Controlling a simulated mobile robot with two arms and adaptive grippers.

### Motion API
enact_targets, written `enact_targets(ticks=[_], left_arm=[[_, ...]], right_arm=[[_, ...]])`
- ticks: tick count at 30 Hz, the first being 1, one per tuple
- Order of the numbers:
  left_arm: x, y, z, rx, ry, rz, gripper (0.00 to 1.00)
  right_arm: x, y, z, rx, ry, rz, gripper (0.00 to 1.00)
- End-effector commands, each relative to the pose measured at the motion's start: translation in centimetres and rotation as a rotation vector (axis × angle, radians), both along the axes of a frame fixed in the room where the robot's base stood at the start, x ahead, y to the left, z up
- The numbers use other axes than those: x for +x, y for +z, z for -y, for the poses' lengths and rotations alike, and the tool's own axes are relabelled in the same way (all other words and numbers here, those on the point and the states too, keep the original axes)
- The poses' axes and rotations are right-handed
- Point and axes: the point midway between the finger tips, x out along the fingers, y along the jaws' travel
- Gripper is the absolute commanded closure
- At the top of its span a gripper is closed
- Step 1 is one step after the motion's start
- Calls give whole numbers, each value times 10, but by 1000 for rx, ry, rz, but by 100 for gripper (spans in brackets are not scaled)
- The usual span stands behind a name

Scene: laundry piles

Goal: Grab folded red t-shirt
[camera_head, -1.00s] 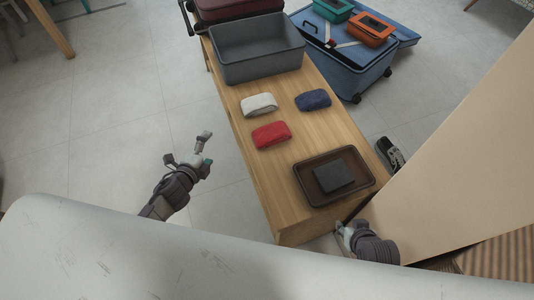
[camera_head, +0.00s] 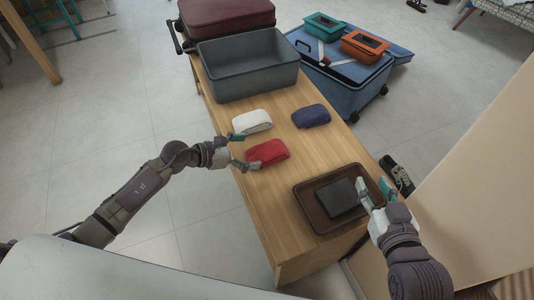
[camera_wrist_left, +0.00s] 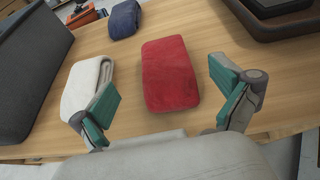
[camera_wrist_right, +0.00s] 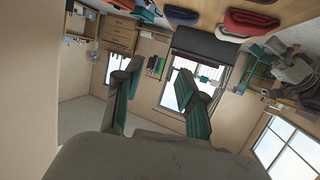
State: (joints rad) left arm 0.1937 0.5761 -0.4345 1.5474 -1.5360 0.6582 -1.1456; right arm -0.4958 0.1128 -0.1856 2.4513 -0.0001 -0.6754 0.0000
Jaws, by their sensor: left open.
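The folded red t-shirt (camera_head: 267,152) lies on the wooden table, in front of a white folded cloth (camera_head: 252,121) and a blue one (camera_head: 311,115). My left gripper (camera_head: 240,151) is open at the table's left edge, beside the red t-shirt. In the left wrist view the red t-shirt (camera_wrist_left: 169,75) lies ahead of and between the open fingers (camera_wrist_left: 165,103), not gripped. The white cloth (camera_wrist_left: 88,86) is close to the left finger there. My right gripper (camera_head: 375,189) is open and empty at the right edge of the brown tray.
A brown tray (camera_head: 307,213) with a dark folded item (camera_head: 341,197) sits at the table's near end. A grey bin (camera_head: 248,85) stands at the far end. A blue suitcase (camera_head: 362,93) is on the floor to the right. Bare table (camera_head: 255,192) lies left of the tray.

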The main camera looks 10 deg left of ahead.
Motion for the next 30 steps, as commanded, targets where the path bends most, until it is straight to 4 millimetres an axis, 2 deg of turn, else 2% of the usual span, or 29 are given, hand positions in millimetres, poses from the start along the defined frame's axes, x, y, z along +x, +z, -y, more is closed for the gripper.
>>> enact_targets(ticks=[7, 16, 25, 26, 30], left_arm=[[9, -9, 14, -1, 0, 0, 0], [27, -25, 43, -3, 2, -1, 0], [30, -26, 47, -2, 2, -1, 0], [30, -26, 47, -2, 2, -1, 2], [30, -26, 46, -2, 2, -1, 25]], right_arm=[[6, 13, -4, 21, 5, 83, 60], [14, 55, -12, 82, 21, 326, 60], [14, 62, -13, 91, 23, 360, 60], [14, 62, -13, 91, 23, 360, 60], [14, 62, -13, 91, 23, 360, 60]])
